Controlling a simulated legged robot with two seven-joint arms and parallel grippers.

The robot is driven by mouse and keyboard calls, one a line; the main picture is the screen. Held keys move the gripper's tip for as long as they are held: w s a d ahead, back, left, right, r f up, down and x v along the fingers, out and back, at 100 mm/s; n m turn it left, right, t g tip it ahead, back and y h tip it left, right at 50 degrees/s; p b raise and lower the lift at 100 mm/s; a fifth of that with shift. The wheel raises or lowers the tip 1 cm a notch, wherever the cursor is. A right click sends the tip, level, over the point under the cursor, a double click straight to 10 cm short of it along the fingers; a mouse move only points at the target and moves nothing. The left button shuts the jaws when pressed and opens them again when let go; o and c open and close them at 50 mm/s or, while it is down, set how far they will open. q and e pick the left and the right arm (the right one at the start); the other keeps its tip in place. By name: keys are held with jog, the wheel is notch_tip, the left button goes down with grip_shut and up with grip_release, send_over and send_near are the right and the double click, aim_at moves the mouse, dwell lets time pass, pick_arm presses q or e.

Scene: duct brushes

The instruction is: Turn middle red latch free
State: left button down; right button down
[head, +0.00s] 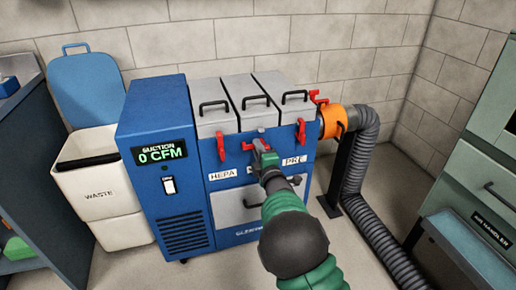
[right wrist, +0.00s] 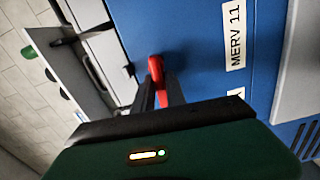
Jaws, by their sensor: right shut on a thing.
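The middle red latch (head: 259,143) sits on the front of the blue suction machine (head: 168,117), under the middle grey lid (head: 249,99). My right gripper (head: 265,156) is at this latch and partly hides it. In the right wrist view the dark fingers (right wrist: 158,92) are shut on the red latch (right wrist: 155,68), whose rounded end shows between and beyond them. One red latch (head: 221,147) is to the left and another (head: 301,131) to the right; both look upright. My left gripper is not in view.
An orange collar (head: 335,122) and grey duct hose (head: 365,150) stand at the machine's right side. A white waste bin (head: 95,180) is at the left. A green-grey cabinet (head: 490,150) is at the right. Labels HEPA (head: 221,175) and PRE (head: 294,160) are below the latches.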

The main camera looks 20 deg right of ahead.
jog(key=shift+s+a+f+n, duration=0.1)
jog(key=shift+a+f+n, duration=0.15)
jog(key=shift+f+n, duration=0.3)
jog(key=c, duration=1.5)
grip_release()
jog(key=shift+r, duration=0.15)
jog(key=shift+r, duration=0.1)
jog(key=shift+s+d, duration=0.1)
jog(key=shift+s, duration=0.1)
jog(key=s+p, duration=0.5)
jog(key=s, duration=1.1)
jog(key=shift+s+d, duration=0.2)
